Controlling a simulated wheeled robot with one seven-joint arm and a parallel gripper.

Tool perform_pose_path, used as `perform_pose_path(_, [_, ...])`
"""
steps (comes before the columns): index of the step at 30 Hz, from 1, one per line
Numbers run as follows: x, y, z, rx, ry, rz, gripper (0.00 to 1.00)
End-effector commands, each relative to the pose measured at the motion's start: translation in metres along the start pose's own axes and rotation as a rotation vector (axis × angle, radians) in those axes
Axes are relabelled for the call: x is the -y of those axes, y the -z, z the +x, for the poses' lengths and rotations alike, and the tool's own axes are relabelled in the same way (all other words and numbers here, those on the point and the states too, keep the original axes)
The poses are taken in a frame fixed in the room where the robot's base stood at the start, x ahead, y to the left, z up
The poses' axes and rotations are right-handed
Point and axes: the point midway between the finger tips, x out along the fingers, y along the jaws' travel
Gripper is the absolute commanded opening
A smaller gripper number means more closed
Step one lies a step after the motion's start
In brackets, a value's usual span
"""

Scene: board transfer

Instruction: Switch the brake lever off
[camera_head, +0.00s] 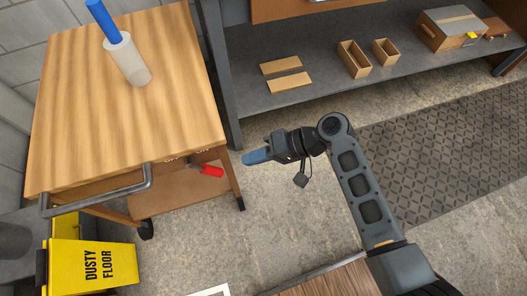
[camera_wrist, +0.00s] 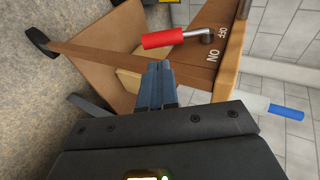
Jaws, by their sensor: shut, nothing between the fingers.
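The brake lever (camera_head: 208,170) has a red handle and sits under the front edge of the wooden cart (camera_head: 120,110), near its right corner. In the wrist view the red handle (camera_wrist: 165,38) points left from a metal stem, beside a brown panel marked "OFF" and "ON". I cannot tell which mark the lever is set to. My gripper (camera_head: 252,157) has blue fingers, is shut and empty, and is to the right of the lever, apart from it. In the wrist view the fingertips (camera_wrist: 157,68) are just below the handle.
A white cylinder (camera_head: 128,62) with a blue rod stands on the cart top. The cart has a metal push handle (camera_head: 100,192). A yellow "DUSTY FLOOR" sign (camera_head: 95,262) stands at lower left. A grey shelf (camera_head: 310,90) holds boxes behind. Floor right of the cart is clear.

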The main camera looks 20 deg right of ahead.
Motion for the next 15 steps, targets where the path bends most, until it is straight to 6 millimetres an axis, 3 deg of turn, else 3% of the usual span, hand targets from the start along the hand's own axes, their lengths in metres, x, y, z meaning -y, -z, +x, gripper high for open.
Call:
perform_pose_path(6, [-0.001,0.0,0.044,0.002,0.0,-0.002,0.0])
perform_pose_path(15, [-0.001,0.0,0.08,0.0,-0.001,-0.001,0.0])
